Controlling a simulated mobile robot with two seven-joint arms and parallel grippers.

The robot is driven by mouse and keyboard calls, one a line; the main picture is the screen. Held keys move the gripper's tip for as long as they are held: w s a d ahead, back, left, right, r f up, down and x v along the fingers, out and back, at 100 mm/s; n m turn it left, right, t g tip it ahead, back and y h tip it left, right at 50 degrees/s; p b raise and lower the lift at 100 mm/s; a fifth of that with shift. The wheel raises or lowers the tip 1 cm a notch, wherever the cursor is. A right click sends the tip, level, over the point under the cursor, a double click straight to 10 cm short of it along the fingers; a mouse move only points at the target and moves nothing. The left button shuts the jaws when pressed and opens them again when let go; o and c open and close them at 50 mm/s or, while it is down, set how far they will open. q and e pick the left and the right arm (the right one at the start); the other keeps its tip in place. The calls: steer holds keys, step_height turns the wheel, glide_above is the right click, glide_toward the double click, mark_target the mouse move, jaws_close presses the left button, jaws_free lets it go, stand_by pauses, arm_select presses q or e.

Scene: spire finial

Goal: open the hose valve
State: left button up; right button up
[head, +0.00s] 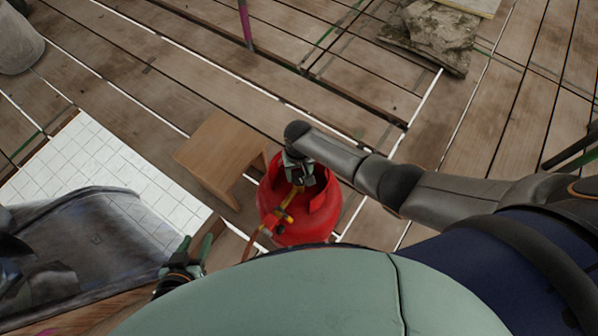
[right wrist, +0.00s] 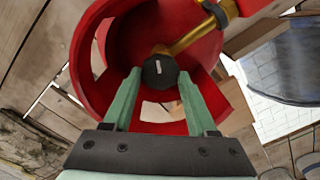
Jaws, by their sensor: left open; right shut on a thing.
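The red gas cylinder (head: 292,220) stands on the plank floor in the middle of the head view. Its collar (right wrist: 85,50) surrounds the valve in the right wrist view. The hose valve's black knob (right wrist: 160,71) bears a short white mark, almost upright in that view. A brass-coloured pipe (right wrist: 192,38) runs from beside the knob to the upper right. My right gripper (head: 298,176) reaches down into the collar, its green fingers (right wrist: 158,80) shut on the knob from both sides. My left gripper (head: 190,256) is open and empty, left of the cylinder.
A small wooden stool (head: 222,152) stands close behind the cylinder to the left. A white tiled panel (head: 85,160) and a grey draped sheet (head: 95,240) lie at left. Rough stone (head: 432,38) lies at the back right. Planks between are mostly clear.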

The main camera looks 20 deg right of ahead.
mark_target(299, 177)
steer(key=o, duration=1.4)
steer(key=shift+c, duration=0.2)
step_height(299, 177, up, 12)
steer(key=p, duration=0.5)
steer(key=shift+r, duration=0.25)
